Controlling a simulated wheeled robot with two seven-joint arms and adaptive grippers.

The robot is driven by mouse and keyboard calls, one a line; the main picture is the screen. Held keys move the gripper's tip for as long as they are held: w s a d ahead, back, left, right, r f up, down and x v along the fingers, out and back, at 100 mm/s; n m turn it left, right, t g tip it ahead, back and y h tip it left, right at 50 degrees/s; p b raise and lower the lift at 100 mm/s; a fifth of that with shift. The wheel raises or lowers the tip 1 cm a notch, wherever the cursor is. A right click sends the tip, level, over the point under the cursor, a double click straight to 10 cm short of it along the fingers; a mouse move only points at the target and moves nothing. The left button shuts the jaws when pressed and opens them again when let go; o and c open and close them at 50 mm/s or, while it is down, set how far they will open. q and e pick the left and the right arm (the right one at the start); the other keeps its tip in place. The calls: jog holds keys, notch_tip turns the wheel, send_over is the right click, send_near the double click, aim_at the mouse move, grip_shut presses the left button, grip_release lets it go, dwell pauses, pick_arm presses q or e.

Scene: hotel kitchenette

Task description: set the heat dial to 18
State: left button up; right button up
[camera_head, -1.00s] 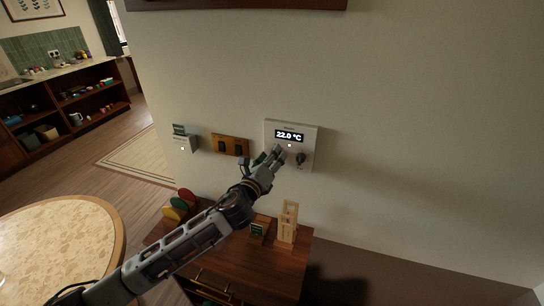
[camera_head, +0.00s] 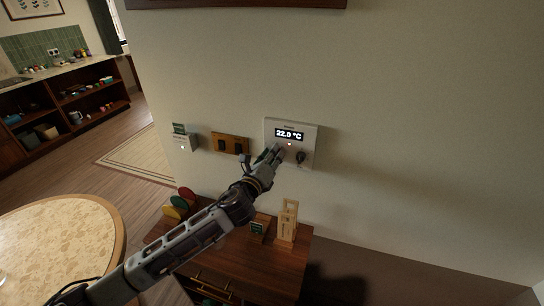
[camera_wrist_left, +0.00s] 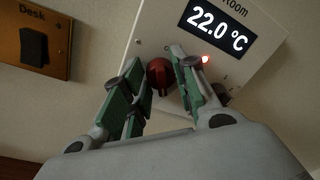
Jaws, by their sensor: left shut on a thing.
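A white wall thermostat panel (camera_head: 312,131) carries a dark display (camera_head: 289,135) reading 22.0 °C, which also shows in the left wrist view (camera_wrist_left: 218,27). My left gripper (camera_head: 272,155) is at the panel's lower left. In the left wrist view its green-padded fingers (camera_wrist_left: 160,68) are on either side of a red dial (camera_wrist_left: 159,76), shut on it. The fingers hide this dial in the head view. A second, dark knob (camera_head: 300,157) sits at the panel's lower right, clear of the fingers. My right gripper is not in view.
A small white box (camera_head: 184,142) is farther left. A wooden cabinet (camera_head: 270,270) with a wooden frame (camera_head: 288,222) stands below. Wall to the right is clear.

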pick_arm(q)
jog(key=shift+f+n, duration=0.1)
jog(key=shift+n, duration=0.2)
jog(key=n+b, duration=0.1)
jog(key=n, duration=0.5)
jog(key=n+t+y+b, duration=0.1)
jog(key=n+b, duration=0.1)
jog(key=n, duration=0.5)
jog(key=n+b, duration=0.2)
jog(key=n, duration=0.5)
jog(key=shift+d+f+y, duration=0.1)
jog(key=shift+f+y, duration=0.15)
jog(key=shift+y, duration=0.05)
jog(key=o, duration=1)
jog(key=shift+t, duration=0.3)
jog(key=shift+s, duration=0.15)
